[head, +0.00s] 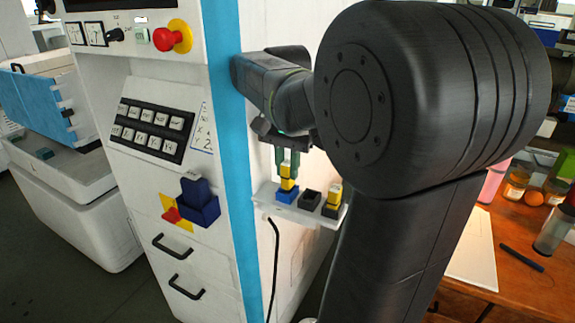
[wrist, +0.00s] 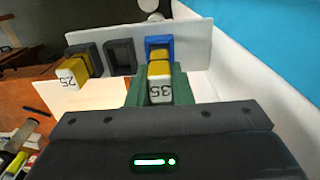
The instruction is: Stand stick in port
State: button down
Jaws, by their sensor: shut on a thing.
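A stick with a white end marked 35 (wrist: 160,90) and a yellow body is between the green fingers of my gripper (wrist: 158,88). In the head view the yellow-and-black stick (head: 288,184) stands upright, with my gripper (head: 288,158) shut on its upper part from above. Its lower end is at the blue port (head: 286,195); the blue port (wrist: 160,42) also shows around and behind the stick in the wrist view. I cannot tell how deep it sits. A dark port (head: 310,199) beside it is empty.
The ports are on a small white shelf (head: 270,199) on the machine's side. A second stick marked 25 (wrist: 72,76) stands in the dark port at the shelf's other end. A black cable (head: 274,260) hangs below. A wooden bench (head: 520,235) with jars is to the right.

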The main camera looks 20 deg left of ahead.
aim_at(287, 162)
jog(key=shift+f, duration=0.6)
jog(key=c, duration=1.3)
grip_release()
jog(key=shift+r, duration=0.15)
notch_tip(287, 162, up, 13)
jog(key=p, duration=0.1)
